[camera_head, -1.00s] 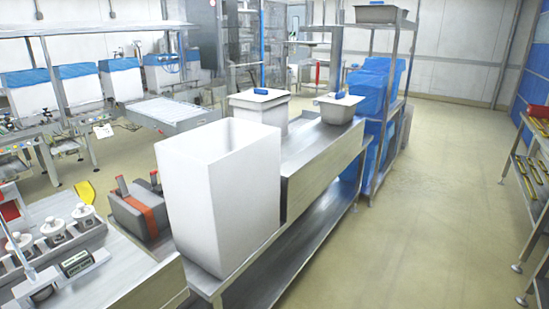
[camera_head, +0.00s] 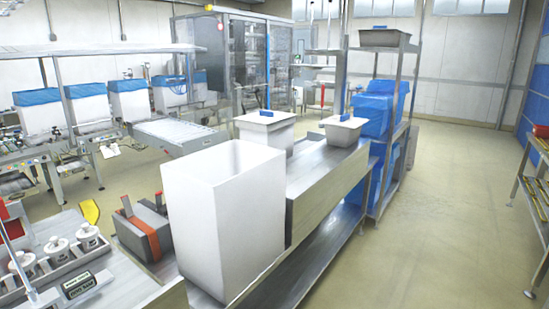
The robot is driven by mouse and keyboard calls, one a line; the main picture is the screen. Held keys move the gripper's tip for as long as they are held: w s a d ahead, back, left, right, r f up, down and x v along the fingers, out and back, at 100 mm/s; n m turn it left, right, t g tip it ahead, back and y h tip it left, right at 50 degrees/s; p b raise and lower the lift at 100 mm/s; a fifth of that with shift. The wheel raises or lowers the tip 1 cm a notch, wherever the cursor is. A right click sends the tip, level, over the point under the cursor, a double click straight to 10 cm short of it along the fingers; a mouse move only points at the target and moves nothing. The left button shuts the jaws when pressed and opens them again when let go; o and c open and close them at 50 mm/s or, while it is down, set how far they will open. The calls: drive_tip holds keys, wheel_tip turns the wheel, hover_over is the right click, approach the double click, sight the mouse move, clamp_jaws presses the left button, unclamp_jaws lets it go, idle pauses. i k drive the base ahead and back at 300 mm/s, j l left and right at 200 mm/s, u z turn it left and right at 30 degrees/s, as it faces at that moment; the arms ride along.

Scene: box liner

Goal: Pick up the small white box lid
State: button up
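A large open white box (camera_head: 222,225) stands upright on the near end of the steel bench. Behind it stands a smaller white box (camera_head: 265,135) with a white lid (camera_head: 264,118) on top. The lid has a blue handle (camera_head: 266,113). To its right a smaller greyish-white container (camera_head: 343,137) has a pale lid-like top (camera_head: 342,123) with a blue handle (camera_head: 345,117). I cannot tell which of the two tops is the small white box lid. My gripper is not in view.
The steel bench (camera_head: 325,180) runs away from me, with a lower shelf. A grey and orange device (camera_head: 145,232) is left of the large box. Open floor (camera_head: 450,200) lies to the right.

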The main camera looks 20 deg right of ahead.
sight(265, 121)
drive_tip(key=i+l, duration=0.15)
drive_tip(key=l, duration=0.15)
drive_tip(key=i+l+u, duration=0.15)
drive_tip(key=l, duration=0.2)
drive_tip(key=i+l, duration=0.2)
drive_tip(key=i+l+u, duration=0.1)
drive_tip(key=l, duration=0.35)
drive_tip(key=i+l+u, duration=0.1)
drive_tip(key=l, duration=0.25)
drive_tip(key=i+l+u, duration=0.25)
drive_tip(key=l+u, duration=0.2)
drive_tip(key=l, duration=1.1)
drive_tip(key=l+u, duration=0.45)
drive_tip(key=l, duration=1.05)
drive_tip(key=l+u, duration=0.1)
drive_tip(key=l, duration=0.3)
drive_tip(key=k+l+u, duration=0.1)
drive_tip(key=l, duration=0.3)
drive_tip(key=k+l+u, duration=0.15)
drive_tip(key=l, duration=0.25)
drive_tip(key=k+l+u, duration=0.1)
drive_tip(key=l, duration=0.3)
drive_tip(key=k+l+u, duration=0.1)
drive_tip(key=l, duration=0.25)
